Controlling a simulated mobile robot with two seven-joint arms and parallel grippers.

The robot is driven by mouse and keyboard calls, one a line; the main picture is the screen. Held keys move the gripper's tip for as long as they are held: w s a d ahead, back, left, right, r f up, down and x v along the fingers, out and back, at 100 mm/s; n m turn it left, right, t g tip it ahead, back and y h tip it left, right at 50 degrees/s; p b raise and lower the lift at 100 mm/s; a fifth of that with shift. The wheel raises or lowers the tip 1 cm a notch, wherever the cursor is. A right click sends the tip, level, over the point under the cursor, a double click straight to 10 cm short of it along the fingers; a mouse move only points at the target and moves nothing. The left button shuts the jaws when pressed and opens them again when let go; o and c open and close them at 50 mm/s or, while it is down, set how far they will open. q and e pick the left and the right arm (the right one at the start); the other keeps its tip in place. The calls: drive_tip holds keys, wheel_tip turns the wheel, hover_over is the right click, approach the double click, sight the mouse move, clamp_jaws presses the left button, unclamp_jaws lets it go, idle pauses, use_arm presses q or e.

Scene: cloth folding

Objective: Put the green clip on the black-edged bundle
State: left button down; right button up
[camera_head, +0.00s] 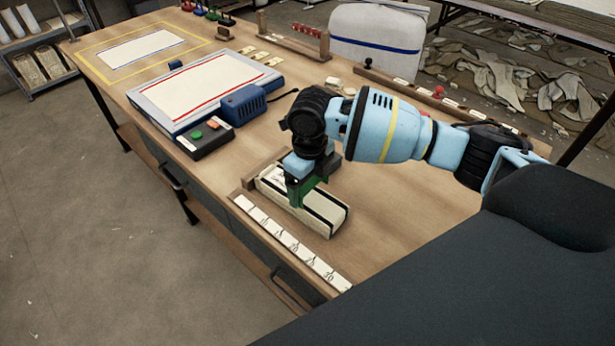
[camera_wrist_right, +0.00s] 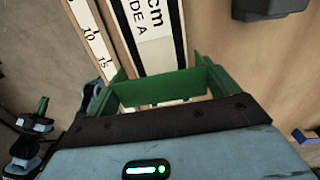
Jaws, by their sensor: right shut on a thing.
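The black-edged bundle (camera_head: 325,212) is a long pale stack with dark edges, lying on the table beside the ruler strip. In the right wrist view the bundle (camera_wrist_right: 155,35) shows a white printed top between black edges. My right gripper (camera_head: 303,172) is shut on the green clip (camera_head: 309,190) and points down over the bundle's middle. The clip spans the bundle's width, one green leg showing along its near side. In the right wrist view the clip (camera_wrist_right: 160,88) lies across the bundle; whether it touches is unclear.
A white numbered ruler strip (camera_head: 290,243) runs along the table's front edge. A box with green and red buttons (camera_head: 206,137), a blue device (camera_head: 243,104) and a red-lined tray (camera_head: 160,88) stand left of my arm. The table right of the bundle is clear.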

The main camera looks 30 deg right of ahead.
sight(309, 197)
use_arm(q)
drive_tip(key=shift+s+d+f+b, duration=0.1)
drive_tip(key=shift+s+f+b, duration=0.15)
drive_tip(key=shift+f+b, duration=0.15)
drive_tip(key=shift+s+d+f+b, duration=0.1)
drive_tip(key=shift+s+f+b, duration=0.2)
drive_tip(key=shift+f, duration=0.2)
use_arm(e)
drive_tip(key=shift+f, duration=2.6)
drive_tip(key=o, duration=0.4)
use_arm(q)
drive_tip(key=shift+a, duration=0.1)
use_arm(e)
drive_tip(key=shift+o, duration=0.2)
drive_tip(key=shift+r, duration=0.15)
wheel_tip(309, 197, up, 8)
drive_tip(key=shift+f, duration=0.2)
use_arm(q)
drive_tip(key=shift+w+r, duration=0.15)
